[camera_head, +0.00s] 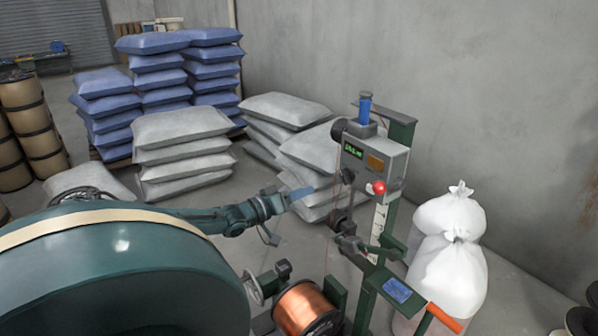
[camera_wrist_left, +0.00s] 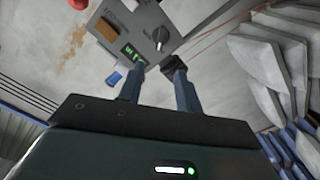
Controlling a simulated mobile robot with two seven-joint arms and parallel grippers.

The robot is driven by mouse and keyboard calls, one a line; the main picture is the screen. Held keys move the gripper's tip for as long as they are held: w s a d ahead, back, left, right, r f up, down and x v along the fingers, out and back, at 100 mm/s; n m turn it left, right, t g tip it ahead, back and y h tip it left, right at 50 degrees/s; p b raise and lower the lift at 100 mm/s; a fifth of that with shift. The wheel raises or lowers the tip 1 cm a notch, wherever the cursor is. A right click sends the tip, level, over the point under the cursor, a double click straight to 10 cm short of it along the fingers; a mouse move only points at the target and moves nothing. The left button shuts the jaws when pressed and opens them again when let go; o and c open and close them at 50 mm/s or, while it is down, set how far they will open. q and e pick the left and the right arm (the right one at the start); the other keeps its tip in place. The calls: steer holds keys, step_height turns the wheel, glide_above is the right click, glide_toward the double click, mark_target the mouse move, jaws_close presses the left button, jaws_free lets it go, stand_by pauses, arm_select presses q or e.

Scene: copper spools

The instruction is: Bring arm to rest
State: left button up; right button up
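My left gripper (camera_head: 288,199) reaches in from the left in the head view, in front of the grey control box (camera_head: 388,160) with its green display and red button. In the left wrist view, the two blue-grey fingers of the left gripper (camera_wrist_left: 152,72) stand apart with nothing seen between them. The control box (camera_wrist_left: 135,30) shows beyond the fingertips there, apparently apart from them. A copper spool (camera_head: 305,309) sits low on the green machine, below my left gripper. My right gripper is in neither view.
A large dark green round body (camera_head: 110,275) with a beige band fills the lower left. Grey sacks (camera_head: 182,127) and blue sacks (camera_head: 165,70) are stacked behind. White bags (camera_head: 450,272) stand at the right. Thin copper-coloured wires (camera_wrist_left: 215,40) run beside the gripper.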

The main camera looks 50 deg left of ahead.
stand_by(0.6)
arm_select(q)
steer(key=s+d+f+m+g+h, duration=0.1)
steer(key=s+d+f+m+g, duration=0.15)
steer(key=d+f, duration=0.45)
steer(key=s+d+f+m+g, duration=0.1)
steer(key=s+d+f+g, duration=0.25)
steer(key=d, duration=0.65)
steer(key=s+d+f+m+g+h, duration=0.1)
steer(key=s+d+f+g, duration=0.15)
steer(key=d+f, duration=0.5)
steer(key=s+d+r+m+g+y, duration=0.25)
steer(key=s+d+r, duration=0.2)
steer(key=s, duration=0.35)
steer(key=s+d+r+m+g+y, duration=0.1)
steer(key=s+d+r+g, duration=0.3)
steer(key=s, duration=0.4)
steer(key=w+d+f+m+t+h+p, duration=0.1)
steer(key=w+d+f+t+h+p, duration=0.1)
steer(key=w+d+f+t, duration=0.3)
steer(key=shift+w+d+f+t+h, duration=0.2)
steer(key=shift+w+d+t+h, duration=0.4)
steer(key=shift+d+t, duration=0.55)
steer(key=shift+s, duration=0.1)
